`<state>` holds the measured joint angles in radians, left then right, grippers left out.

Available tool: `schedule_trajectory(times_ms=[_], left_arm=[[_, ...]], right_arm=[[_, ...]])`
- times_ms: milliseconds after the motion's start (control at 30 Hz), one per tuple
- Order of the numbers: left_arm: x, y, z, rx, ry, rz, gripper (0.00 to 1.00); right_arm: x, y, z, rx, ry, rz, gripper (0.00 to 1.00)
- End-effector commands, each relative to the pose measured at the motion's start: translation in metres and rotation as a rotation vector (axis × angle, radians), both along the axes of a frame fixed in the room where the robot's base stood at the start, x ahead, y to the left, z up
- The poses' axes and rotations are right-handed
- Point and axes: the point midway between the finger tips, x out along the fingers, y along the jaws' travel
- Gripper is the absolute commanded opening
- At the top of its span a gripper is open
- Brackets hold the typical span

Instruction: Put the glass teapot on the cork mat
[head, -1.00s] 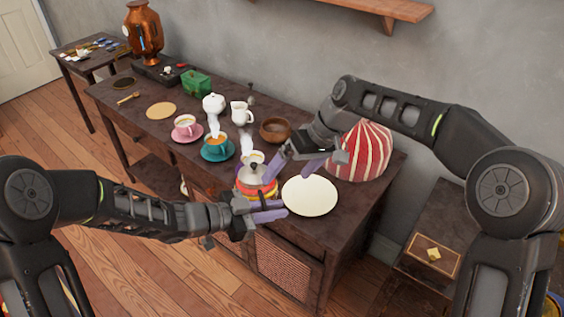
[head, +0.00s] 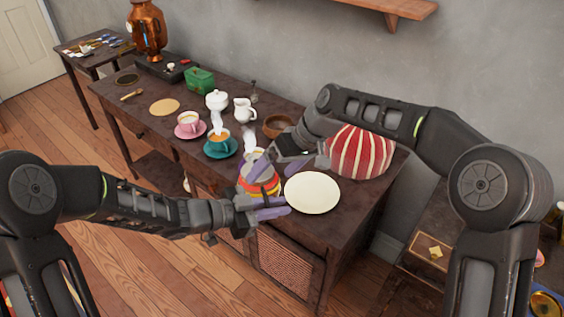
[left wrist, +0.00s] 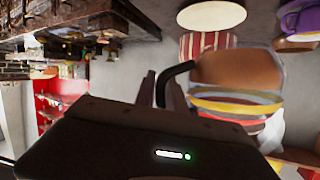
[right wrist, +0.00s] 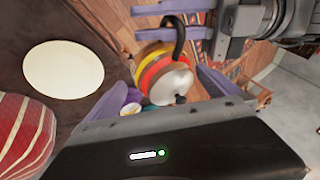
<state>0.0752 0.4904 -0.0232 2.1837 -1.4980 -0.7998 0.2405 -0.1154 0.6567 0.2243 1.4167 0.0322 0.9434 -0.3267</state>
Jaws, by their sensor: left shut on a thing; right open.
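The glass teapot (head: 260,187), with orange, yellow and red bands, is near the table's front edge, partly hidden by my grippers. My left gripper (head: 264,208) is shut on its black handle, which shows in the left wrist view (left wrist: 178,70). The right wrist view shows the teapot (right wrist: 158,70) with its pale lid and black knob. My right gripper (head: 287,160) is open above and beside the teapot. The teapot appears between its fingers; I cannot tell if they touch. The round tan cork mat (head: 165,107) lies bare farther back on the left.
A cream plate (head: 312,193) and a red-striped cover (head: 361,153) are right of the teapot.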

Motion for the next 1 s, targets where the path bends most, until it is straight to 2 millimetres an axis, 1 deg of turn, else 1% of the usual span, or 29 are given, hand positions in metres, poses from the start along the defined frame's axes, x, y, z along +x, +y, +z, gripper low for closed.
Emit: schedule_trajectory(times_ms=[33, 200, 400, 533, 800, 1000], left_arm=[[0.001, -0.001, 0.002, -0.002, -0.007, -0.002, 0.0], [0.001, -0.001, 0.002, -0.002, -0.007, -0.002, 0.0], [0.001, -0.001, 0.003, -0.002, -0.006, -0.002, 0.0], [0.001, -0.001, 0.003, -0.002, -0.007, -0.002, 0.0], [0.001, -0.001, 0.002, -0.002, -0.007, -0.002, 0.0], [0.001, -0.001, 0.002, -0.002, -0.007, -0.002, 0.0]], right_arm=[[0.0, 0.005, -0.009, -0.001, 0.003, 0.002, 1.0], [0.002, 0.022, -0.036, 0.0, 0.003, 0.002, 1.0], [0.005, 0.034, -0.056, 0.0, 0.002, 0.0, 1.0], [0.006, 0.037, -0.061, 0.0, 0.001, -0.001, 1.0], [0.006, 0.037, -0.061, 0.0, 0.001, -0.001, 0.99], [0.006, 0.037, -0.061, 0.0, 0.001, -0.001, 0.83]])
